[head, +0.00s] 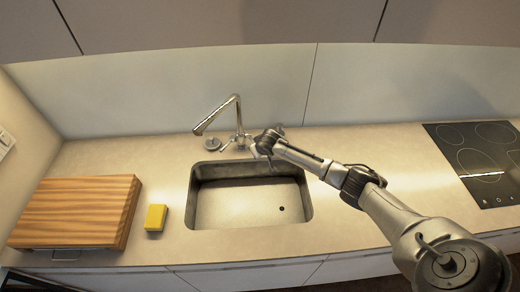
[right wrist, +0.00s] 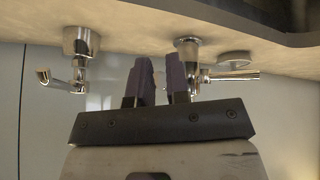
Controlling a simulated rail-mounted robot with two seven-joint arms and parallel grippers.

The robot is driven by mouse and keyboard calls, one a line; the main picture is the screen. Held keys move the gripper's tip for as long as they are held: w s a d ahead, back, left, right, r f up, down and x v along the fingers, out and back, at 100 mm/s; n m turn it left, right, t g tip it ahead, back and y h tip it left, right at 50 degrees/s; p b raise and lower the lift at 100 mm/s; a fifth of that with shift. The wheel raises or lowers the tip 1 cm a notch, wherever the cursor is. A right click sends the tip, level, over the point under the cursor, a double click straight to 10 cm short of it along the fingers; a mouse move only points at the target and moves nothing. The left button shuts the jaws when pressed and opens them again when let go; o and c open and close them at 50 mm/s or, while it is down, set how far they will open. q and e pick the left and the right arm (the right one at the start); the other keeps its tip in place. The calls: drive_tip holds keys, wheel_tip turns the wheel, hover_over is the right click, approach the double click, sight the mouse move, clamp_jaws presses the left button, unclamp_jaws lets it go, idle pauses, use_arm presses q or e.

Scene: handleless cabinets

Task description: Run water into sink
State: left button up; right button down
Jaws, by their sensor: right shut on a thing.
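The metal sink (head: 194,190) is set into the counter, and its basin looks empty. No water shows. My right gripper (head: 262,143) is at the faucet's base, on its right side. In the right wrist view, its dark fingers (right wrist: 160,78) are close together beside the faucet's chrome body (right wrist: 189,52). They are shut on part of the faucet, apparently its handle, though the held part is mostly hidden. My left gripper is in neither view.
A second chrome fixture (right wrist: 82,42) stands near the faucet. A yellow sponge (head: 156,217) and a wooden board (head: 75,210) lie left of the sink. A black cooktop (head: 480,160) is at right. Cabinets overhang the back wall.

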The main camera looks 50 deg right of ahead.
drive_tip(key=c, duration=1.2)
unclamp_jaws()
drive_tip(key=shift+o, duration=0.5)
drive_tip(key=p+v, duration=0.1)
drive_tip(key=v, duration=1.2)
drive_tip(key=shift+r, duration=0.35)
drive_tip(key=shift+s+a, duration=0.15)
